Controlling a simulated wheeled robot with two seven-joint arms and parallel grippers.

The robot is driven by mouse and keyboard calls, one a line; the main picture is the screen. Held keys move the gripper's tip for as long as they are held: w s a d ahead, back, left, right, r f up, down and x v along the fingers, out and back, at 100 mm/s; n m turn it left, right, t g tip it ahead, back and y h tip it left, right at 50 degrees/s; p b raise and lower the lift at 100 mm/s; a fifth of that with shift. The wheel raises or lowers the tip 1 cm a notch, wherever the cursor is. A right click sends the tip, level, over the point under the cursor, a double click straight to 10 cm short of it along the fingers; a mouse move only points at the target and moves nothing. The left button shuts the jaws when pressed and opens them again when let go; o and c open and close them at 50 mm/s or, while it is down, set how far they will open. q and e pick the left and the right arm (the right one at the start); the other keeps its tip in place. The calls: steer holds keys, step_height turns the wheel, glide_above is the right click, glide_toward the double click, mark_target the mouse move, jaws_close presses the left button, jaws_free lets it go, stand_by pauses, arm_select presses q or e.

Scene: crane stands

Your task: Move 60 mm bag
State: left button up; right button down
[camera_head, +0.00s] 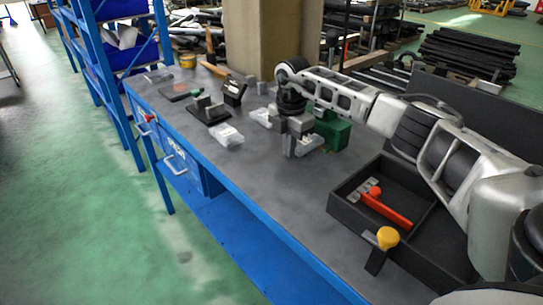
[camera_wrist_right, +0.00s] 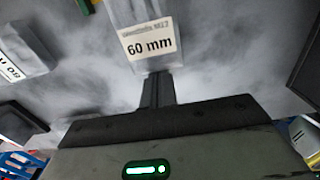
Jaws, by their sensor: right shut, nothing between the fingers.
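The 60 mm bag (camera_wrist_right: 140,15) lies on the grey bench top in the right wrist view, its white label (camera_wrist_right: 148,40) facing up. My right gripper (camera_wrist_right: 157,88) is shut with nothing between its fingers; the fingertips point at the bag's near edge, and I cannot tell whether they touch it. In the head view my right gripper (camera_head: 290,152) is low over the middle of the bench, and it partly hides what lies around it. My left gripper is not in view.
Clear bags (camera_head: 228,135) (camera_head: 262,116) lie left of the gripper. A green box (camera_head: 333,132) stands just right of it. A black tray (camera_head: 338,208) holds a red-handled tool (camera_head: 385,208); a yellow-knobbed part (camera_head: 388,238) is at its front. Bare bench lies left of the tray.

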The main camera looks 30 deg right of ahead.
steer(key=shift+d, duration=0.35)
